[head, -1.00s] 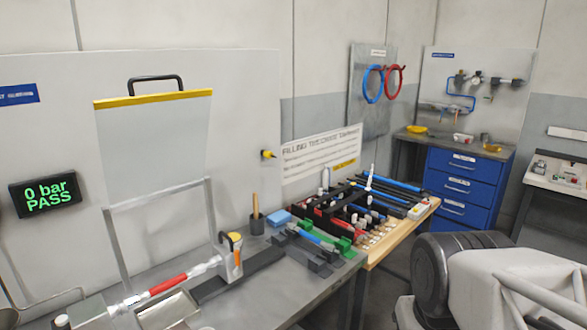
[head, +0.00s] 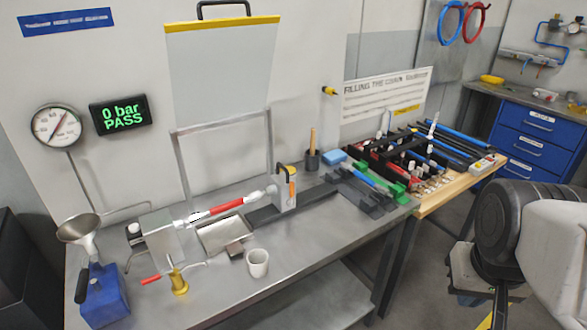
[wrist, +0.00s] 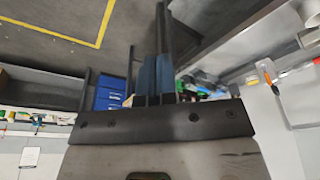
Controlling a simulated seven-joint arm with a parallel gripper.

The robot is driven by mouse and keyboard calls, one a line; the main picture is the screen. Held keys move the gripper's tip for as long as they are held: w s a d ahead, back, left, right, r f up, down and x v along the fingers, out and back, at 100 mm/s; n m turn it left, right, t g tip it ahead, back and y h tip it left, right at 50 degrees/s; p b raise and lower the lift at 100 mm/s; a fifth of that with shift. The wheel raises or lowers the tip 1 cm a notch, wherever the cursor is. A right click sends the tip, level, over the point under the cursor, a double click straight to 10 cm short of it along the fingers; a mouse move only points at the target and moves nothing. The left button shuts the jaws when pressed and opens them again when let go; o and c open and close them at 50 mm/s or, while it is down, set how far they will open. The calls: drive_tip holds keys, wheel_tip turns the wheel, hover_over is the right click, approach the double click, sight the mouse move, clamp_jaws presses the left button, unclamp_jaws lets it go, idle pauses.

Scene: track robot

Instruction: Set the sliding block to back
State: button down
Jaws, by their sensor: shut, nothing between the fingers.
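The sliding block (head: 285,188) is a light grey upright block with a black handle and an orange mark. It stands on a dark rail (head: 318,202) on the bench, at the right end of a clear tube with a red section (head: 228,207). Bare rail shows to its right. My gripper (wrist: 156,62) shows in the wrist view with its two dark blue fingers together and nothing between them. It is away from the block, over the floor side. In the head view my arm is at the right edge and its fingertips are not visible.
The bench (head: 310,245) carries a white cup (head: 258,263), a metal tray (head: 226,235), a brass fitting (head: 178,281) and a blue container with a funnel (head: 103,295). A clear panel (head: 222,75) stands behind. A wooden table (head: 455,185) with coloured parts adjoins on the right.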

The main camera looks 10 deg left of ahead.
drive_tip(key=c, duration=1.8)
unclamp_jaws()
drive_tip(key=o, duration=0.5)
drive_tip(key=shift+w+r, duration=0.1)
drive_tip(key=shift+w, duration=0.05)
drive_tip(key=shift+c, duration=0.2)
drive_tip(key=shift+o, duration=0.9)
drive_tip(key=shift+w+a+r, duration=0.15)
drive_tip(key=shift+w, duration=0.15)
drive_tip(key=w+a+r+n, duration=0.25)
drive_tip(key=w+a, duration=0.45)
drive_tip(key=w, duration=0.5)
drive_tip(key=w+a+r+n, duration=0.25)
drive_tip(key=w+a, duration=0.45)
drive_tip(key=w, duration=0.5)
drive_tip(key=w+a+f+n, duration=0.1)
drive_tip(key=w+a+f, duration=0.1)
drive_tip(key=w+a, duration=0.3)
drive_tip(key=w+a+f+n+h, duration=0.1)
drive_tip(key=w+a, duration=0.5)
drive_tip(key=a, duration=0.6)
drive_tip(key=w+a+f+n+g, duration=0.1)
drive_tip(key=w+a+f+n, duration=0.1)
drive_tip(key=w+a, duration=0.4)
drive_tip(key=a+f, duration=0.1)
drive_tip(key=a, duration=0.2)
drive_tip(key=shift+w+a+f, duration=0.25)
drive_tip(key=shift+a, duration=0.05)
drive_tip(key=shift+f, duration=0.1)
